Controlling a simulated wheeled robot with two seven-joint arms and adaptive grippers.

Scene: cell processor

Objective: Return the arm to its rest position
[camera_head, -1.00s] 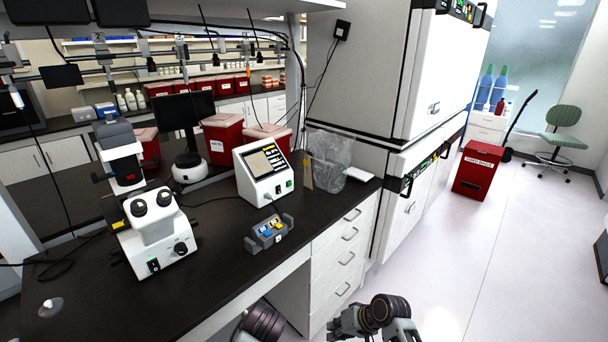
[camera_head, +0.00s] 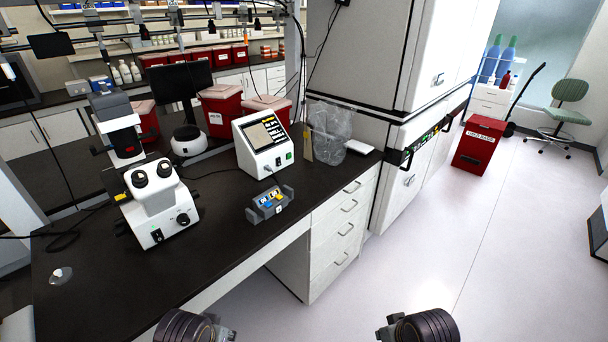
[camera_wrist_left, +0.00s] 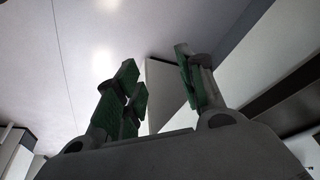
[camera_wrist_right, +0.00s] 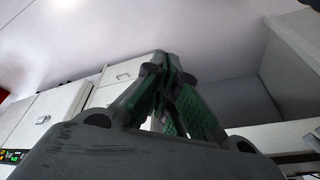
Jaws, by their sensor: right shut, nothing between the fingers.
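My left gripper (camera_wrist_left: 160,85) shows in the left wrist view with its green-padded fingers apart and nothing between them. My right gripper (camera_wrist_right: 163,62) shows in the right wrist view with its fingertips together and nothing held. In the head view only parts of my two arms show at the bottom edge, in front of the bench and clear of it. Their fingers are not clearly visible there.
The dark bench (camera_head: 95,290) carries a white microscope (camera_head: 157,205), a white device with a screen (camera_head: 263,145) and a small grey holder (camera_head: 268,205). White drawers (camera_head: 336,240) stand below.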

